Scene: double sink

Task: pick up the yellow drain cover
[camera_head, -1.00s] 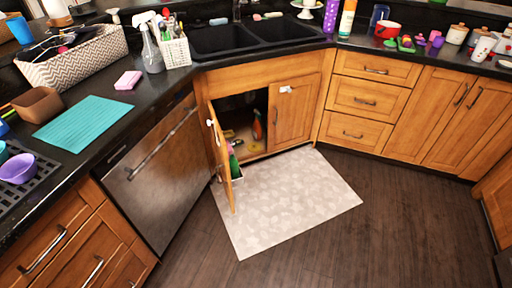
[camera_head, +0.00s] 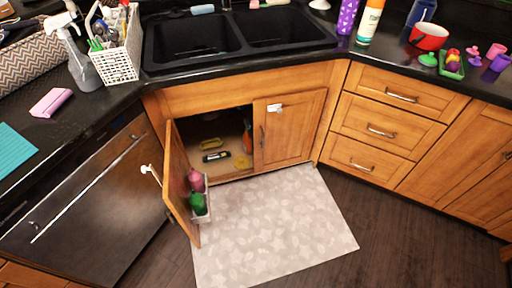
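Under the sink, the left cabinet door (camera_head: 177,180) stands open. On the cabinet floor, near its front right, lies a small flat yellow piece (camera_head: 242,162) that looks like the drain cover, though its detail is too small to be sure. Another yellow, longish item (camera_head: 211,143) lies farther back to the left. A dark item with a pale and green label (camera_head: 216,156) lies between them. My gripper is not in view.
The right cabinet door (camera_head: 283,128) is closed. An orange bottle (camera_head: 248,138) stands inside at the right. A door rack (camera_head: 202,210) holds green and pink bottles. A pale mat (camera_head: 270,235) covers clear floor ahead. The double sink (camera_head: 190,38) is above.

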